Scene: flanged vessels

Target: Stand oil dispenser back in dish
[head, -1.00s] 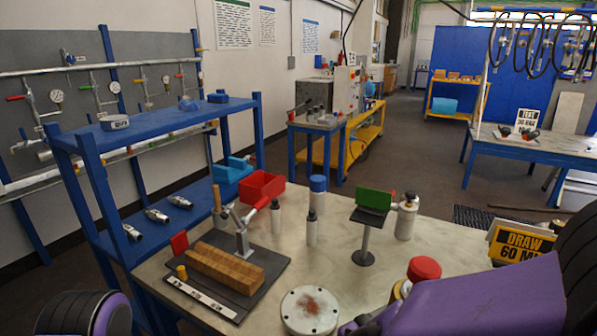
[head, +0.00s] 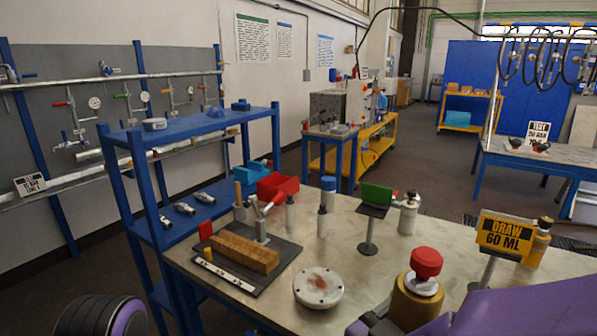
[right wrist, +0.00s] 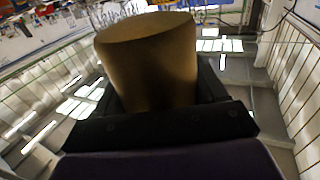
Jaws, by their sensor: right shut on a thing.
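The oil dispenser, a brass-coloured cylinder with a pale collar and red cap (head: 415,307), is at the lower right of the head view, roughly upright. My right gripper (right wrist: 155,105) is shut on its brass body, which fills the middle of the right wrist view. In the head view my purple right arm hides its lower part, so I cannot tell whether its base touches the table. The dish, likely the round white one with a reddish-brown stain (head: 318,287), lies on the table left of the dispenser. It holds nothing upright. My left gripper is out of view.
A dark board with a wooden block (head: 244,253) lies left of the dish. A green-topped stand (head: 375,205), grey bottles (head: 408,216) and a blue-capped bottle (head: 328,192) stand behind. A yellow "DRAW 60 ML" sign (head: 503,236) and amber bottle (head: 538,246) stand at right.

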